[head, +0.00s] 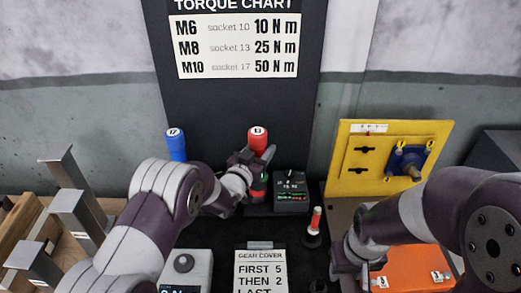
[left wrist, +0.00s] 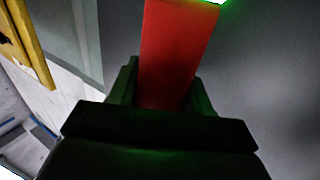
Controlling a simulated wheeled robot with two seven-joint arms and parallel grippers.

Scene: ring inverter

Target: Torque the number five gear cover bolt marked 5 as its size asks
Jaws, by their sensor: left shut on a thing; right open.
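My left gripper (head: 258,166) is shut on the red tool marked 13 (head: 257,136), which stands upright before the dark board. In the left wrist view a red handle (left wrist: 178,55) sits between the fingers, with a green glow at its top. My right gripper (head: 345,258) is open beside an orange block (head: 415,262) at lower right; its fingers are partly hidden by my arm. The block has small white labels, one seeming to read 5. No bolt can be made out. The torque chart (head: 236,44) lists M6 10 N m, M8 25 N m, M10 50 N m.
A blue tool marked 17 (head: 175,145) stands left of the red one. A dark box with a lit display (head: 290,192) is to its right.

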